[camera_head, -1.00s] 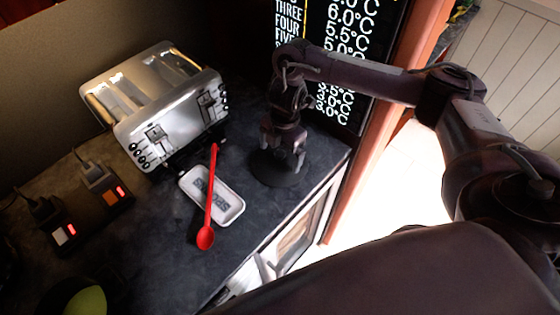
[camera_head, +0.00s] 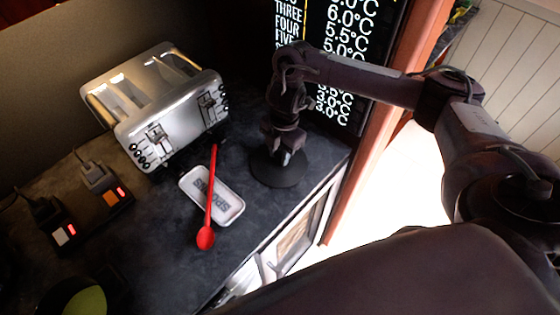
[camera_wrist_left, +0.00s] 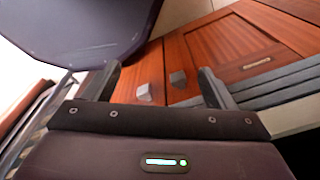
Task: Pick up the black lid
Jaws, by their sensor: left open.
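The black lid (camera_head: 280,174) is a round dark disc at the right end of the dark counter, near its front edge. My right gripper (camera_head: 287,157) points down over the middle of the lid. Its fingertips look close together at the lid's centre, but the dark fingers blend with the lid. I cannot tell whether they grip its knob or whether the lid is off the counter. My left gripper (camera_wrist_left: 155,82) is open and empty in the left wrist view, away from the lid. It is not in the head view.
A white spoon rest (camera_head: 228,207) with a red spoon (camera_head: 211,190) across it lies left of the lid. A silver toaster (camera_head: 160,115) stands behind. Lit sockets (camera_head: 110,197) are at left. Wooden drawers (camera_wrist_left: 220,45) with square knobs show in the left wrist view.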

